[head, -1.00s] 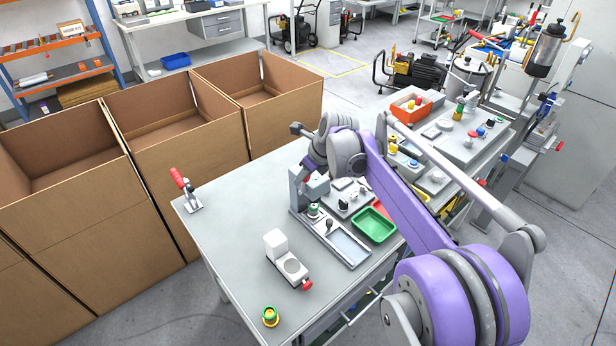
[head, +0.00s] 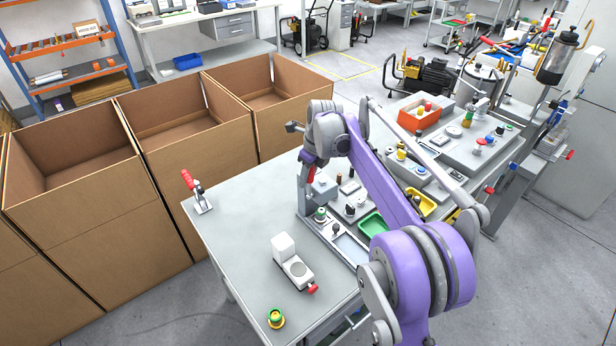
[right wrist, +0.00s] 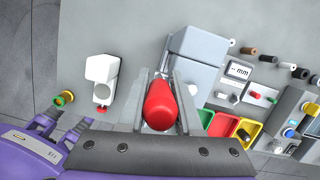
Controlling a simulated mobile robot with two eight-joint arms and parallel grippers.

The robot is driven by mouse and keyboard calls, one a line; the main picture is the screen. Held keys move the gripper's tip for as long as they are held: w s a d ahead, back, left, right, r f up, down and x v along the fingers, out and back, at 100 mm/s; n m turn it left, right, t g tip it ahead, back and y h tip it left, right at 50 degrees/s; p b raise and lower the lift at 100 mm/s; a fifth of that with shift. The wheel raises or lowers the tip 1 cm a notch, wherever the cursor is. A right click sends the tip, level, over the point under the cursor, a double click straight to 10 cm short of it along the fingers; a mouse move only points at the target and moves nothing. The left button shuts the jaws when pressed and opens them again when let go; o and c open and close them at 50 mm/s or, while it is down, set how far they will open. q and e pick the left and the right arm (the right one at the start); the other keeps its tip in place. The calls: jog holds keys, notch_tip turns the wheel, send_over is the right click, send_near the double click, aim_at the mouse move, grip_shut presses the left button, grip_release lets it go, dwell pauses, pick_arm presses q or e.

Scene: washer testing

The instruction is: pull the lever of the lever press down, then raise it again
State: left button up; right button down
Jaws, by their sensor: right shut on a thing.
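The grey lever press (head: 304,192) stands on the near workbench, left of my right arm in the head view. My right gripper (head: 311,166) is above its block, shut on the press lever's red handle (head: 311,175). In the right wrist view the red handle (right wrist: 160,105) fills the space between the two fingers of my right gripper (right wrist: 160,92). The press's grey body (right wrist: 194,66) shows just beyond it. My arm and gripper hide much of the lever in the head view. My left gripper is not in view.
A white device (head: 293,265) with a red knob and a yellow-green ring (head: 276,319) are on the near bench part. A red-handled clamp (head: 196,190) is at the bench's left corner. A green tray (head: 373,225) is near the press. Large cardboard boxes (head: 148,200) stand behind.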

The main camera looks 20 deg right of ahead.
jog(key=c, duration=0.6)
grip_release()
jog(key=shift+w, duration=0.15)
jog(key=v, duration=1)
jog(key=shift+r+p, duration=0.35)
jog(key=shift+r, duration=0.05)
